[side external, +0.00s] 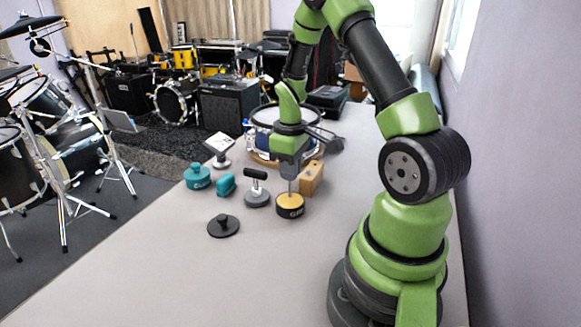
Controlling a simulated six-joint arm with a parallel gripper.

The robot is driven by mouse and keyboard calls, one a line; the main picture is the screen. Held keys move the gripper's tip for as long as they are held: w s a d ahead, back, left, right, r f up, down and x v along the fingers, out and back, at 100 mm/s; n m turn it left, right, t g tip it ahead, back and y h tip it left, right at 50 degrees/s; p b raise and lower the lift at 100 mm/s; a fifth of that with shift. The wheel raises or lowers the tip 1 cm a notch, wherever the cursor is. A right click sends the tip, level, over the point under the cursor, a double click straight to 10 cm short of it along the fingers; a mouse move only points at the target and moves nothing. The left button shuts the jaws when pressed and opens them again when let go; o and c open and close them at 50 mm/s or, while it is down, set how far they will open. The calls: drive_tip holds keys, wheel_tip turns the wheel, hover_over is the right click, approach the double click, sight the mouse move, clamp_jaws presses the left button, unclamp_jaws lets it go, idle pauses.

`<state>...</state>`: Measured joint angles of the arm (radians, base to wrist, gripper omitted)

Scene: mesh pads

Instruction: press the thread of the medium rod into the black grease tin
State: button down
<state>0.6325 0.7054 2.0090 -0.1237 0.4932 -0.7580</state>
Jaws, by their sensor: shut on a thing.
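My gripper (289,172) points straight down over the middle of the table and is shut on a thin grey rod (290,187), which I take to be the medium rod. The rod hangs upright, and its upper part is hidden by the jaws. Directly below stands the grease tin (290,211), a short round tin with a black side, pale lettering and a yellow-orange top. The rod's lower end meets the yellow top in the picture. The thread is too small to make out, and I cannot tell how deep it sits.
A wooden block (312,178) stands close behind and right of the tin. To the left are a grey-based piece with a black T-handle (257,189), a teal piece (226,185), a teal pot (197,177) and a tilted pad stand (219,149). A black knobbed disc (223,226) lies nearer. The front table is clear.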

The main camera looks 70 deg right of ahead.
drive_tip(key=shift+f, duration=0.5)
idle(0.8)
idle(0.4)
drive_tip(key=shift+r, duration=3.55)
